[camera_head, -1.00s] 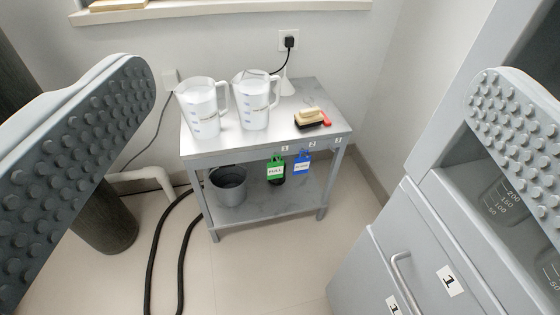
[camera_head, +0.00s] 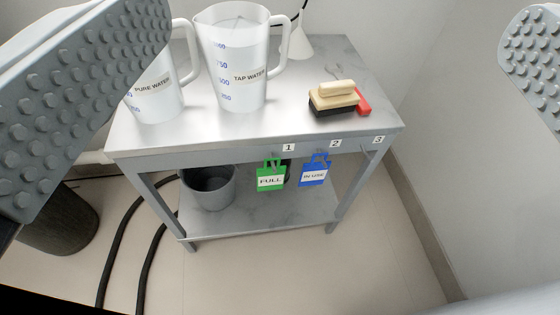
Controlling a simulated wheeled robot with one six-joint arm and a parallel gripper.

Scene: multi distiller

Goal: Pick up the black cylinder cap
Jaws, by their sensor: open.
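My gripper (camera_head: 332,35) is open and empty, with one studded finger pad at the upper left and one at the upper right edge. A grey table with a lower shelf (camera_head: 262,230) stands ahead between the fingers. A small dark shape (camera_head: 287,171) shows partly behind the green tag (camera_head: 270,178) under the tabletop. I cannot tell whether it is the black cylinder cap. No cap is clearly seen elsewhere.
Pitchers marked pure water (camera_head: 155,100) and tap water (camera_head: 236,75) stand on top. A brush (camera_head: 335,98) lies at the right. A blue tag (camera_head: 314,172) hangs in front, and a grey bucket (camera_head: 209,187) is on the shelf. Black hoses (camera_head: 115,245) and a dark cylinder (camera_head: 60,222) are left.

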